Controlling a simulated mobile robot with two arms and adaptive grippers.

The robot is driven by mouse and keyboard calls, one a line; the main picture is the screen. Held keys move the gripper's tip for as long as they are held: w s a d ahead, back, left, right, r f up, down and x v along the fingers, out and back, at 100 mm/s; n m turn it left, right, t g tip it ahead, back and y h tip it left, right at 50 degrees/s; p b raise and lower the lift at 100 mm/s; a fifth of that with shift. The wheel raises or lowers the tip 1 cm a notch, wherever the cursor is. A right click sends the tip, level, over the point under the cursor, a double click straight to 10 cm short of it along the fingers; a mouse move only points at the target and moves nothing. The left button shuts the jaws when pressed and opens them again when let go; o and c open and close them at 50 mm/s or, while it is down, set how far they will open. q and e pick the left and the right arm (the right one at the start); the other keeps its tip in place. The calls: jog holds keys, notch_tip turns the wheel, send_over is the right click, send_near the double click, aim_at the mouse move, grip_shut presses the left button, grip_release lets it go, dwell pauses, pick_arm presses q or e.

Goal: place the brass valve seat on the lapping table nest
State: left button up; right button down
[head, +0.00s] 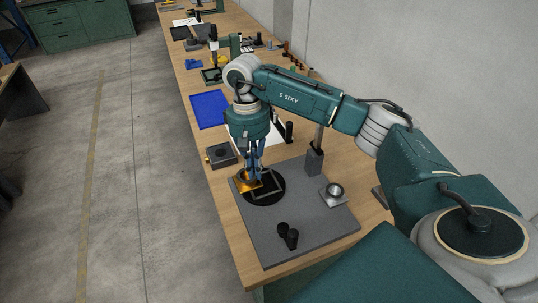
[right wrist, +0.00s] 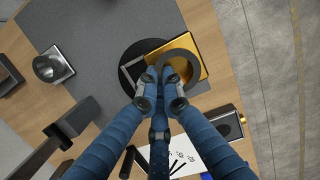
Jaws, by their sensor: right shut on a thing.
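The brass valve seat (head: 241,186) is a gold square block; in the right wrist view (right wrist: 198,50) a dark round ring shows on its top. My right gripper (head: 255,174) points down, its blue fingers shut on the seat's near side; it also shows in the right wrist view (right wrist: 160,77). The lapping table nest, a pale square frame (head: 270,191) on a black round plate, lies beside and partly under the seat; it also shows in the right wrist view (right wrist: 132,70). The seat overlaps the frame and is offset from it. Whether it touches the plate is unclear. My left gripper is out of view.
A grey slab (head: 300,235) carries the plate, a small metal cup on a square base (head: 335,191), black knobs (head: 288,235) and a dark upright post (head: 314,160). A dark box (head: 221,155) and blue mat (head: 209,109) lie beyond. The slab's front is mostly clear.

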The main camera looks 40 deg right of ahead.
jog(key=d, duration=0.5)
jog(key=shift+d, duration=0.25)
jog(key=shift+w+f, duration=0.1)
jog(key=shift+a, duration=0.15)
notch_tip(320, 180, down, 4)
jog(key=b, duration=0.3)
jog(key=shift+r+b, duration=0.2)
jog(key=shift+b, duration=0.15)
jog(key=shift+b, duration=0.45)
dwell(1.1)
jog(key=shift+f+b, duration=0.7)
jog(key=shift+b, duration=0.05)
dwell(0.7)
